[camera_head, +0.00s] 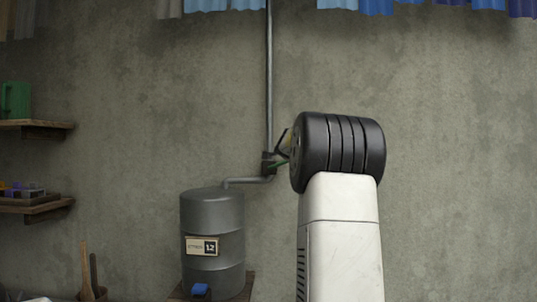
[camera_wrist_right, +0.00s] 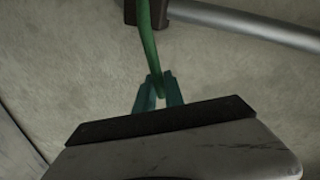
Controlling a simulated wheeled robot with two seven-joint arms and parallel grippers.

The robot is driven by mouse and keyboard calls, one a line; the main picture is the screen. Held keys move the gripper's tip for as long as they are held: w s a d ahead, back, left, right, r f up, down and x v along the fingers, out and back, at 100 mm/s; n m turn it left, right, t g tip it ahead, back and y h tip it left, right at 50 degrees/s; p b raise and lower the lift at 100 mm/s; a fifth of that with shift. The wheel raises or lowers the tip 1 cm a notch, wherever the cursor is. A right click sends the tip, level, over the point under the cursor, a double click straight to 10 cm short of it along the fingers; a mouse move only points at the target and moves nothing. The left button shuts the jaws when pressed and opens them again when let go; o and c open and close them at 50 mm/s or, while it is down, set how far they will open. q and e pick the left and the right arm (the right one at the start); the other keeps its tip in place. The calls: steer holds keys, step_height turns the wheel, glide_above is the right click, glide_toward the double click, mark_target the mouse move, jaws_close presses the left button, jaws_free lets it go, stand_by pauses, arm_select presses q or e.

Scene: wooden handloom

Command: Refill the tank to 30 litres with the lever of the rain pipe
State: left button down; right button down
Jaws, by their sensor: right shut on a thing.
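The grey metal tank (camera_head: 213,218) stands left of centre in the head view, and its label plate (camera_head: 201,246) reads 12. The rain pipe (camera_head: 269,70) comes down the wall to a dark valve block (camera_head: 269,162). A bent section runs from there to the tank top. The green lever (camera_head: 279,163) sticks out of the valve block toward my right arm. In the right wrist view the lever (camera_wrist_right: 148,45) runs down between the fingertips of my right gripper (camera_wrist_right: 158,90), which is shut on it. In the head view my right arm hides most of that gripper. My left gripper is not in view.
A blue tap (camera_head: 200,289) sits low on the tank's front. Wooden shelves (camera_head: 36,124) with a green jug (camera_head: 16,100) are at the left. Blue cloths (camera_head: 375,5) hang along the top. The wall right of my arm is bare.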

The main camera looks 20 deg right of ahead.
steer(key=shift+s+d+f+m+y, duration=0.1)
steer(key=shift+d+f+m+y, duration=0.05)
steer(key=shift+f+m, duration=0.4)
steer(key=shift+d+f+m+y, duration=0.1)
steer(key=shift+f+m+y, duration=0.05)
steer(key=shift+f+m, duration=0.4)
steer(key=c, duration=1.4)
jaws_free()
steer(key=shift+c, duration=0.2)
steer(key=shift+s, duration=0.1)
steer(key=v, duration=0.7)
steer(key=shift+s, duration=0.3)
steer(key=shift+a+f, duration=0.1)
steer(key=shift+a, duration=0.05)
